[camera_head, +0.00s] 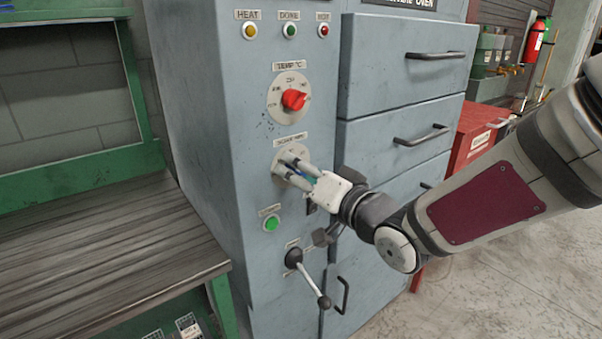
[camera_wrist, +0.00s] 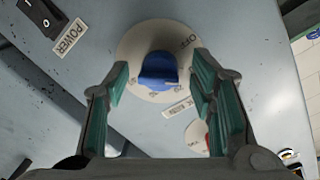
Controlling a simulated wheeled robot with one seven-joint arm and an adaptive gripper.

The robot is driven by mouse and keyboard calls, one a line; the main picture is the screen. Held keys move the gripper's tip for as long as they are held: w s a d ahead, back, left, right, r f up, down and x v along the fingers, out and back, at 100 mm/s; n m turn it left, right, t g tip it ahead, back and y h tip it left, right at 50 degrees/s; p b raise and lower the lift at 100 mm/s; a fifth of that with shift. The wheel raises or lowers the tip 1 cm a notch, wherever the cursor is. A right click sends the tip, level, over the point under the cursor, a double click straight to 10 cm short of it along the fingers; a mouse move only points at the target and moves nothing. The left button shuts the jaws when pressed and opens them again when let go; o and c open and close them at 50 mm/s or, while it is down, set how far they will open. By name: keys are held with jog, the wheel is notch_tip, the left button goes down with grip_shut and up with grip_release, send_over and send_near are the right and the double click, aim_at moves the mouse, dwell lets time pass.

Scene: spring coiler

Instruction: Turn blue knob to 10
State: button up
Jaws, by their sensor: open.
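The blue knob (camera_wrist: 158,72) sits on a round pale dial plate on the grey panel, centred in the wrist view. The plate (camera_wrist: 128,50) carries printed marks, with "OFF" readable at its upper right; the other marks are too small to read surely. My gripper (camera_wrist: 162,95) is open, with one teal-padded finger on each side of the knob and a gap on both sides. In the head view my gripper (camera_head: 284,172) is at the lower dial plate and hides most of the knob there.
Above is a red knob (camera_head: 294,99) on its own dial. Below are a green button (camera_head: 271,223) and a lever (camera_head: 309,277) with a ball end. Drawers with handles (camera_head: 421,136) stand to the right. A wooden-topped bench (camera_head: 100,250) is at left.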

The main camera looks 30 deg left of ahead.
jog(key=v, duration=1.1)
jog(key=shift+s+d, duration=0.15)
jog(key=shift+d, duration=0.25)
